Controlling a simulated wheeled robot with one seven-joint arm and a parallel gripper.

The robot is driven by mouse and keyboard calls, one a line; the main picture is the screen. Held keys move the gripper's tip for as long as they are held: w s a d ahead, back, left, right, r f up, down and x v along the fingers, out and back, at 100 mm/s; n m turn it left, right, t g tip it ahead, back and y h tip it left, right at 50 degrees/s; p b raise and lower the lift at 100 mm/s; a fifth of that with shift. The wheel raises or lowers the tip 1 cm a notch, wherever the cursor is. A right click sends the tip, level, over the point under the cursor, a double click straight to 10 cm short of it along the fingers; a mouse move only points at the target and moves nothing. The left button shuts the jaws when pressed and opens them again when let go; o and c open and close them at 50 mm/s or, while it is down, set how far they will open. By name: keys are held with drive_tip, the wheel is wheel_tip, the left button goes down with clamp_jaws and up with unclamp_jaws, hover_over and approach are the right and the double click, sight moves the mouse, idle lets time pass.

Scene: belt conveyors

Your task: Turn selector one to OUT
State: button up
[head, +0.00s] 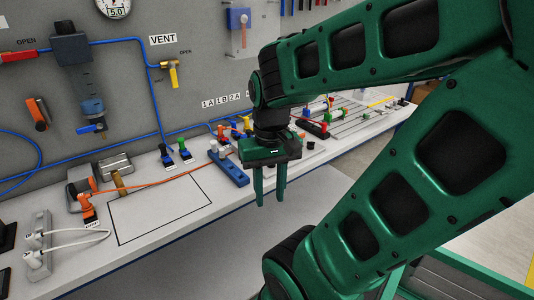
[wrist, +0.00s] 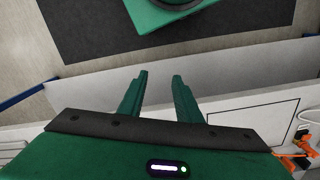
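My gripper (head: 270,203) hangs fingers-down in front of the bench edge, over the floor side. Its two green fingers are apart with nothing between them; the wrist view shows the same gap (wrist: 160,77). I cannot tell which fitting is selector one, and no OUT mark is readable. A blue block with a white top (head: 228,168) sits just left of my gripper. My arm and gripper hide part of the bench behind them.
The bench (head: 30,207) carries a black-outlined empty rectangle (head: 160,208), a power strip (head: 38,245) and an orange clamp-like piece (head: 87,207) with an orange cable. The grey wall panel holds blue tubing, a yellow VENT valve (head: 173,73) and a gauge (head: 114,6).

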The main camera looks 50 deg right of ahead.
drive_tip(key=shift+o, duration=1.2)
drive_tip(key=shift+w, duration=0.1)
drive_tip(key=w+d+r+n, duration=0.35)
drive_tip(key=w+d, duration=0.25)
drive_tip(key=d, duration=0.3)
drive_tip(key=w+d+r+n, duration=0.35)
drive_tip(key=w+d, duration=0.25)
drive_tip(key=d, duration=0.2)
wheel_tip(320, 180, down, 11)
drive_tip(key=shift+w+a+r, duration=0.1)
drive_tip(key=shift+w+a, duration=0.05)
